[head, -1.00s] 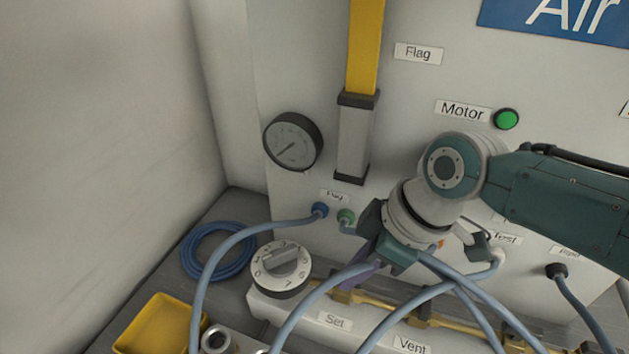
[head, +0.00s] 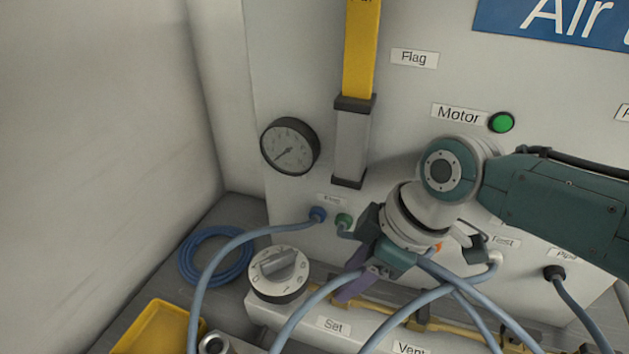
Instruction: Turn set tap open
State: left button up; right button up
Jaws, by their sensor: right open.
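The Set label (head: 333,325) is on the pale ledge at the bottom centre. Just above it, a purple lever-like piece (head: 353,286) slants down towards the brass pipe; it seems to be the set tap's handle. My right gripper (head: 373,264) comes in from the right and is open, right at the upper end of the purple piece. My wrist and the hoses hide the fingertips and the tap body, so I cannot tell whether they touch. My left gripper is out of view.
Several blue-grey hoses (head: 293,325) arch in front of the ledge. A numbered dial (head: 279,272) stands left of the gripper, below a pressure gauge (head: 290,146). A yellow tray (head: 155,328) and coiled blue hose (head: 192,270) lie at left. The panel has a green Motor button (head: 501,122).

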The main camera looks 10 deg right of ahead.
jog(key=p+v, duration=0.2)
jog(key=v, duration=0.8)
jog(key=shift+p, duration=0.35)
jog(key=shift+f, duration=0.1)
